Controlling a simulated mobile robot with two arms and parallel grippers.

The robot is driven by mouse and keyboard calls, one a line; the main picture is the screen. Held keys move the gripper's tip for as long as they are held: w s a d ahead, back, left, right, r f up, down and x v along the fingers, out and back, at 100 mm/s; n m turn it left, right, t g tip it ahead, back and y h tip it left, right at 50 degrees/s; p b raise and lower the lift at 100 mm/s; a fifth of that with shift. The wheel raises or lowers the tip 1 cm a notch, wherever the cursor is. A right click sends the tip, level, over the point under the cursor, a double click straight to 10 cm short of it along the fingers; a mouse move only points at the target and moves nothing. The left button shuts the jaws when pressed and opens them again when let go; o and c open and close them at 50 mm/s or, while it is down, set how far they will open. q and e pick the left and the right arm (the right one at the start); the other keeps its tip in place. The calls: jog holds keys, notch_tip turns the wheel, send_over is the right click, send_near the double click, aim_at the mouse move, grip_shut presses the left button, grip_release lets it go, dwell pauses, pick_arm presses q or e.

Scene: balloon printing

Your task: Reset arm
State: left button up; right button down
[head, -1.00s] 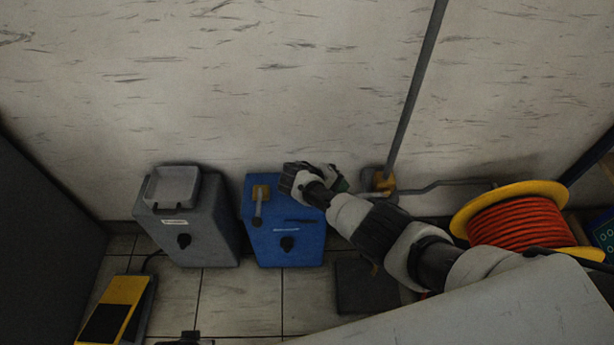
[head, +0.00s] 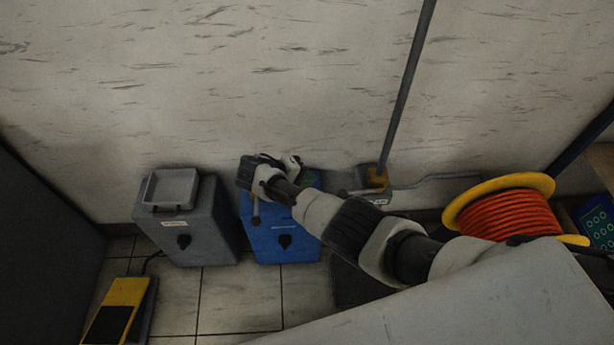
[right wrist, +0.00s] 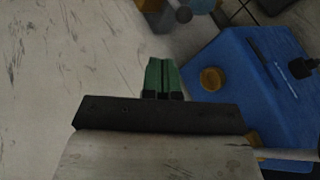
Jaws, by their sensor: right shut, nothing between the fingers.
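My right arm reaches in from the lower right in the head view, and its end hangs over the top of the blue machine (head: 283,238). My right gripper (head: 309,181) is mostly hidden behind the wrist there. In the right wrist view its green fingers (right wrist: 162,76) are together with nothing between them. They are beside the blue machine (right wrist: 250,65) and show no clear contact with it. A brass knob (right wrist: 212,80) stands on the machine's top. My left gripper is not in view.
A grey machine (head: 195,225) with a tray on top stands left of the blue one. A yellow pedal (head: 115,310) lies on the floor. A cable reel (head: 510,217) with red-orange cable and a grey pole (head: 408,90) are to the right. The wall (head: 200,80) is close behind.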

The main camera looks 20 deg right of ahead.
dwell(0.3)
jog(key=s+d+f+y, duration=0.1)
jog(key=s+f+y, duration=0.9)
jog(key=s+f, duration=1.45)
pick_arm(q)
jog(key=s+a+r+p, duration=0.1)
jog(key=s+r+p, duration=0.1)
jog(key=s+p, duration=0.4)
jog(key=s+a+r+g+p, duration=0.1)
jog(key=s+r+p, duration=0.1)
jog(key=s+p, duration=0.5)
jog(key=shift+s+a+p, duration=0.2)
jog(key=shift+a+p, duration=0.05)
jog(key=shift+p, duration=0.55)
pick_arm(e)
jog(key=s+d+r, duration=0.1)
jog(key=s+d, duration=0.1)
jog(key=s, duration=0.6)
jog(key=s+d+r, duration=0.2)
jog(key=s, duration=0.5)
jog(key=s+d+r+y, duration=0.1)
jog(key=s+d, duration=0.2)
jog(key=s, duration=0.5)
jog(key=shift+s+r, duration=0.3)
jog(key=shift+r, duration=0.1)
